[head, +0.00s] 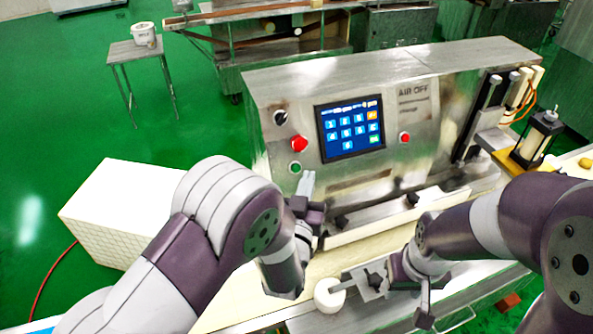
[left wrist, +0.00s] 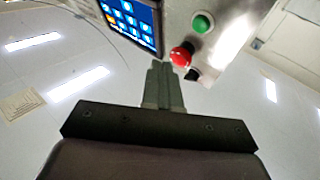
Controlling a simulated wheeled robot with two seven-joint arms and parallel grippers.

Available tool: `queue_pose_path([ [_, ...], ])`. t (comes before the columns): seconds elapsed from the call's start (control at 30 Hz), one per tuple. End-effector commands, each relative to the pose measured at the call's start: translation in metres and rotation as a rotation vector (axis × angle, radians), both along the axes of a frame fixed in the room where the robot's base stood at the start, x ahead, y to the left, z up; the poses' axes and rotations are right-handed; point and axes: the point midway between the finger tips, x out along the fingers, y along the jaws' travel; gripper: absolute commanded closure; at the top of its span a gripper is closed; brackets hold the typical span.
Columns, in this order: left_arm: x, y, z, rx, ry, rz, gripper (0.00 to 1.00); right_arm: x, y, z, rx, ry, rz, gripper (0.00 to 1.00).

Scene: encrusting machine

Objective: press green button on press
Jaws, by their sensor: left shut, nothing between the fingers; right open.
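The steel encrusting machine (head: 360,85) stands ahead in the head view. Its green button (head: 295,168) is at the lower left of the front panel, below a red button (head: 299,144). My left gripper (head: 307,177) is shut and empty, with its tips just right of and slightly below the green button in the head view. In the left wrist view, the shut fingers (left wrist: 162,68) point toward the panel, where the green button (left wrist: 203,22) and red button (left wrist: 181,56) show. Contact cannot be told. My right gripper (head: 345,284) is open, low at the machine's front.
A blue touchscreen (head: 350,129) and a second red button (head: 405,138) are on the panel. A white round piece (head: 329,295) lies by my right gripper. A pale box (head: 115,212) stands at left. A small table (head: 136,54) with a bucket is behind.

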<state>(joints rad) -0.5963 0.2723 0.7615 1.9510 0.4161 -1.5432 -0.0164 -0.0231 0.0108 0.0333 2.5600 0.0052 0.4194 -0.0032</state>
Motion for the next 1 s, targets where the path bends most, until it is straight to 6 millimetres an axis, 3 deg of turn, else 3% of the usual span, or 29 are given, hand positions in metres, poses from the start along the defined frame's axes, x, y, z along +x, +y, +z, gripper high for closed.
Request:
queue_pose_path([
  [0.2,0.025,0.011,-0.018,0.0,0.0,0.002,1.0,0.0,0.0,-0.017,0.0,0.0,0.0,0.57],
  [0.4,0.039,0.016,-0.023,0.0,0.001,0.001,1.0,0.0,0.0,-0.024,0.0,0.0,0.0,0.57],
  [1.0,0.042,0.018,-0.023,0.001,0.001,-0.001,1.0,0.0,0.0,-0.024,0.0,0.0,0.0,0.57],
])
